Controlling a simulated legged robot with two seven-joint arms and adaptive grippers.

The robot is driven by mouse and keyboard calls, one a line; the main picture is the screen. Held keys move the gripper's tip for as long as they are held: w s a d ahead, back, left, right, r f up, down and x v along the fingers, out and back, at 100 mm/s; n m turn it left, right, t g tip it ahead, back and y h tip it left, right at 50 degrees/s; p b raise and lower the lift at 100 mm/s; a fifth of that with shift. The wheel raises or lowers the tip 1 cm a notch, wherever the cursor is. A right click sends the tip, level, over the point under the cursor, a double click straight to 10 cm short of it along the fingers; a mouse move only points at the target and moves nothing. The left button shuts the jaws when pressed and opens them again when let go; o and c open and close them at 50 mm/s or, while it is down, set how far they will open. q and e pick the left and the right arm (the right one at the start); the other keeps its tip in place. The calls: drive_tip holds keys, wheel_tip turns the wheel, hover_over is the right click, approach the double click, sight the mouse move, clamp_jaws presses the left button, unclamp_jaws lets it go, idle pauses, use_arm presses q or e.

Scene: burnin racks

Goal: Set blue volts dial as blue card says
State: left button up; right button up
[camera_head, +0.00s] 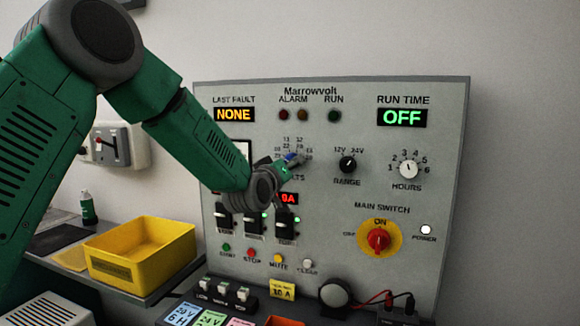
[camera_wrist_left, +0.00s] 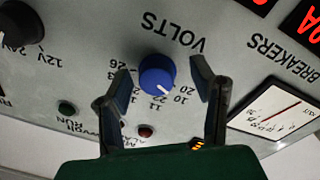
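The blue volts dial (camera_wrist_left: 157,75) sits on the grey panel, upside down in the left wrist view. Its white mark points toward the 10 and 11 numbers; I cannot tell which exactly. My left gripper (camera_wrist_left: 160,80) is open, with one finger on each side of the dial and gaps showing. In the head view the left gripper (camera_head: 285,166) reaches the panel and hides most of the dial (camera_head: 292,158). The blue card (camera_head: 182,314) lies at the bottom left of the console and seems to read 12 V, 6 H. My right gripper is not in view.
The panel also has a black range knob (camera_head: 347,165), a white hours knob (camera_head: 408,169), a red main switch (camera_head: 379,240) at ON and black breakers (camera_head: 285,222) below my gripper. The run time display (camera_head: 403,117) reads OFF. A yellow bin (camera_head: 138,262) stands at left.

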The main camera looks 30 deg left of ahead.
use_arm(q)
drive_tip(key=shift+a+r, duration=0.1)
drive_tip(key=shift+r, duration=0.15)
drive_tip(key=shift+s, duration=0.15)
drive_tip(key=s+d, duration=0.2)
drive_tip(key=s, duration=0.9)
drive_tip(key=shift+s+f, duration=0.2)
drive_tip(key=shift+f, duration=0.15)
drive_tip(key=shift+d, duration=0.1)
drive_tip(key=shift+f, duration=0.1)
